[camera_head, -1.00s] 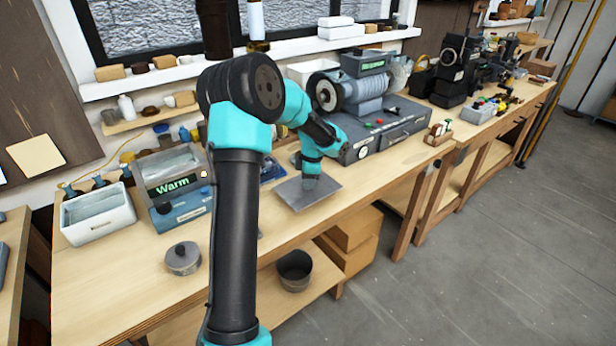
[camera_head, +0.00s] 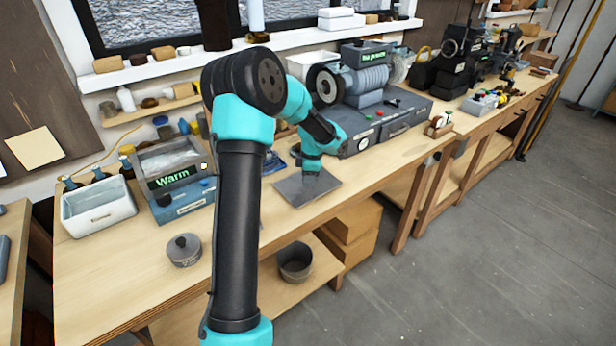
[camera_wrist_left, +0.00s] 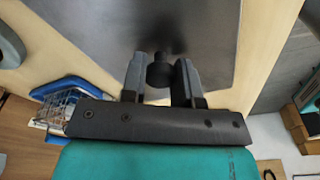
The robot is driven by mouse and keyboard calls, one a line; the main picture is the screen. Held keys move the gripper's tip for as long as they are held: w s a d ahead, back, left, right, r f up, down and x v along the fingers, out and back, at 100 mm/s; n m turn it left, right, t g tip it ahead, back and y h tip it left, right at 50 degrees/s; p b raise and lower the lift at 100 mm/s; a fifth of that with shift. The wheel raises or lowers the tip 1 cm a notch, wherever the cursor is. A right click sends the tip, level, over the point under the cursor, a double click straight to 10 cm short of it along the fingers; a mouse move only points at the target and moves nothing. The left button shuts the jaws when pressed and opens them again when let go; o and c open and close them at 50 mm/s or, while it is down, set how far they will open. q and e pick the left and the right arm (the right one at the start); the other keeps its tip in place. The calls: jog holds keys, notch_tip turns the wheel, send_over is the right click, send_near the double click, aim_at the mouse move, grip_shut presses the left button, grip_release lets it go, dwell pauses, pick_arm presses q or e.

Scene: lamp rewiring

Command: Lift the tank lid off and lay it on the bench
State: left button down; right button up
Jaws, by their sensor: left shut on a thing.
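The tank lid (camera_head: 322,186) is a flat grey square plate with a dark knob (camera_wrist_left: 158,75). In the head view it is level at the bench, close to the front edge; I cannot tell whether it touches the wood. My left gripper (camera_head: 311,170) is above the plate. In the left wrist view its two fingers (camera_wrist_left: 161,68) are closed on either side of the knob. The tank (camera_head: 170,182), a blue-grey box with a lit "Warm" display, stands to the left with its top open. My right gripper is not in view.
A white tray (camera_head: 97,210) is left of the tank, and a small grey lidded pot (camera_head: 184,251) stands in front. A grey grinder unit (camera_head: 385,130) is behind and right of the plate. The bench (camera_head: 110,285) is clear at front left.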

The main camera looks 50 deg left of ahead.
pick_arm(q)
jog(key=shift+f, duration=0.1)
jog(key=c, duration=0.8)
grip_release()
jog(key=r, duration=0.5)
jog(key=w+d+r, duration=0.1)
jog(key=r, duration=1.1)
jog(key=shift+w+d+r, duration=0.15)
jog(key=shift+w, duration=0.15)
